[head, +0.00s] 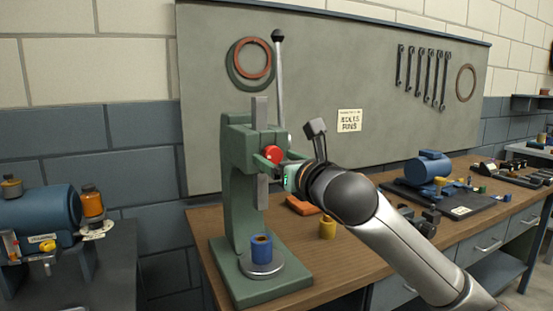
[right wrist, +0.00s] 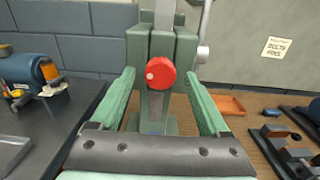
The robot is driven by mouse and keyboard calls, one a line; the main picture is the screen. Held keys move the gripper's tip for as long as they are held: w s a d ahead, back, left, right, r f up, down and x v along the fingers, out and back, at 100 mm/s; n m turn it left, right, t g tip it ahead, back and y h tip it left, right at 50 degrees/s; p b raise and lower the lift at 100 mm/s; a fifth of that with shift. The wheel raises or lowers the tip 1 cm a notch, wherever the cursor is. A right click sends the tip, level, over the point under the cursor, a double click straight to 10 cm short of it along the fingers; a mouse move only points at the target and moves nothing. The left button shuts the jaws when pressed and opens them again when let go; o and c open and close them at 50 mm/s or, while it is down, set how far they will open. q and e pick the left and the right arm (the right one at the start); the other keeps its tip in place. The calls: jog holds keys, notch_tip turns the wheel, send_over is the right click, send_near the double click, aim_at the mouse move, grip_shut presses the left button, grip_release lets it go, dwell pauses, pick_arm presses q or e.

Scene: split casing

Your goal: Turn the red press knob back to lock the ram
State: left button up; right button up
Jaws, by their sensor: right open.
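The green press (head: 235,190) stands on the wooden bench. Its round red knob (head: 272,154) is on the front of the press head. The knob (right wrist: 160,73) has a white dot on its left side in the right wrist view. The grey ram (head: 262,192) hangs below the head, above a blue cylinder (head: 261,248) on the round plate. My right gripper (head: 279,167) is at the press head, close to the knob. In the wrist view its two green fingers (right wrist: 160,78) are open, one on each side of the knob, with visible gaps. My left gripper is not in view.
The press lever (head: 279,85) rises above the head. A yellow cylinder (head: 327,227) and an orange tray (head: 302,205) are on the bench beside the press. A blue motor (head: 430,167) sits farther right. A dark side table (head: 110,275) is at left.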

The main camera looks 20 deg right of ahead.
jog(key=shift+w, duration=0.4)
grip_shut()
dwell(0.4)
